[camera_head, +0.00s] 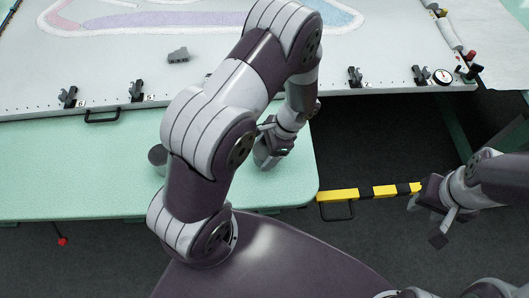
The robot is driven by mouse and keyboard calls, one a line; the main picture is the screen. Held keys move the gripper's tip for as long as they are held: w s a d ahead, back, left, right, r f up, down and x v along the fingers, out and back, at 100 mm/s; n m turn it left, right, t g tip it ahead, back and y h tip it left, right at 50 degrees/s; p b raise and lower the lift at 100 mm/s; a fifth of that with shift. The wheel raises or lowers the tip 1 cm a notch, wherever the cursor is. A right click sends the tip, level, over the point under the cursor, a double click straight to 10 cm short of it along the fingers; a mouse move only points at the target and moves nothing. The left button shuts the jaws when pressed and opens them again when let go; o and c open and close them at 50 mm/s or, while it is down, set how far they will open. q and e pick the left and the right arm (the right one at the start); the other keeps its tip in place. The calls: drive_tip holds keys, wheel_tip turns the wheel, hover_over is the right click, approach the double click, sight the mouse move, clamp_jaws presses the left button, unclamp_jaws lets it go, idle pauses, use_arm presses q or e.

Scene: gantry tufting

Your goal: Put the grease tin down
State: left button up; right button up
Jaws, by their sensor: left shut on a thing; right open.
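My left gripper (272,158) is low over the right part of the green table (95,170), close to its right edge. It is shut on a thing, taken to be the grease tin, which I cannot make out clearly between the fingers. Whether it touches the table top cannot be told. My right gripper (432,222) is open and empty, over the dark floor to the right of the table, near a yellow and black bar.
A grey round object (157,154) stands on the green table, partly behind my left arm. The white tufting frame bed (110,60) lies behind, with black clamps (137,90) along its edge and a small grey part (178,56). A yellow-black bar (385,191) crosses the gap. The table's left part is clear.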

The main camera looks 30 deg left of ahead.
use_arm(q)
drive_tip(key=shift+f, duration=1.05)
drive_tip(key=o, duration=1.1)
drive_tip(key=shift+f, duration=0.1)
drive_tip(key=shift+o, duration=0.2)
